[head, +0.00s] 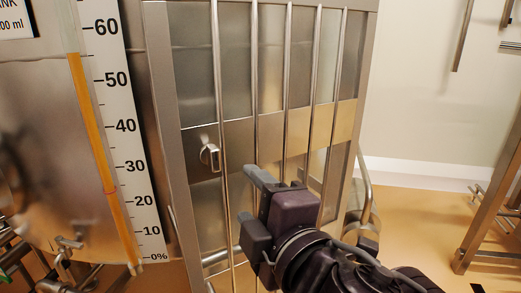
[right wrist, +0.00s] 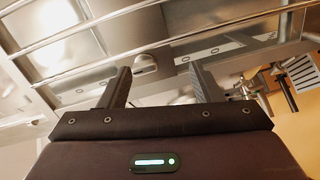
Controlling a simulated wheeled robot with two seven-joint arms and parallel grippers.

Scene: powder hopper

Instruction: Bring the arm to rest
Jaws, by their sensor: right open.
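My right gripper (head: 250,201) is dark purple with grey fingers. In the head view it is in front of the barred steel cabinet (head: 162,70). In the right wrist view the fingers of my right gripper (right wrist: 161,75) stand apart, with nothing held between them. A metal knob (head: 209,157) on the cabinet panel is above and left of the fingers in the head view. I cannot tell whether a finger touches the bars (head: 286,90). My left gripper is in neither view.
A tank with a level gauge (head: 118,95) marked in percent stands at the left. Pipe fittings (head: 68,262) are at its lower front. A metal frame (head: 490,200) stands at the right. Open tan floor (head: 415,215) lies between the cabinet and that frame.

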